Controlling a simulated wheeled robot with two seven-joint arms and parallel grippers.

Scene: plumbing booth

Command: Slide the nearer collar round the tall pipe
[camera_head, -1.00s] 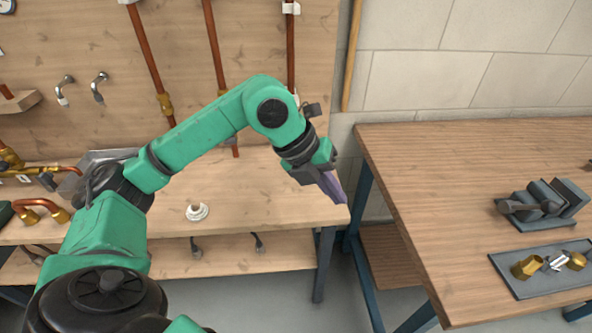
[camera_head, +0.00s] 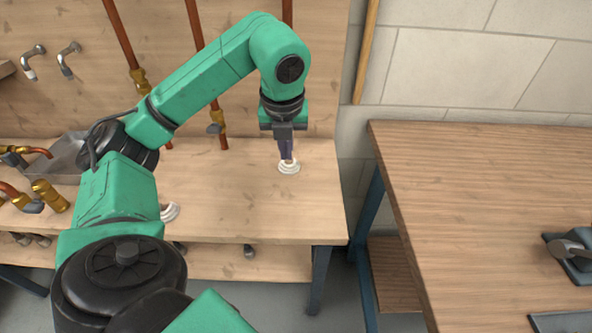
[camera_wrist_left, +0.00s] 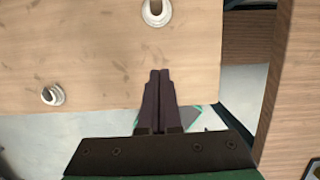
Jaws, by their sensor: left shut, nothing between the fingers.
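Three upright copper pipes run up the back board, a left one (camera_head: 119,32), a middle one (camera_head: 194,22) and a right one (camera_head: 287,10); their tops leave the frame, so I cannot tell which is the tall one. Brass collar-like fittings sit around the left (camera_head: 139,82) and middle (camera_head: 217,122) pipes. My left gripper (camera_head: 288,156) is shut and empty, pointing down over the bench. In the head view its tip overlaps a white ring (camera_head: 289,168); in the left wrist view the fingertips (camera_wrist_left: 158,76) are apart from that ring (camera_wrist_left: 147,18). My right gripper is out of view.
A second white ring (camera_head: 170,212) sits on the bench (camera_head: 225,215), partly behind my left arm; it also shows in the wrist view (camera_wrist_left: 53,96). Brass fittings (camera_head: 50,196) lie at left near a metal tray (camera_head: 66,155). A wooden table (camera_head: 470,190) stands right, across a gap.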

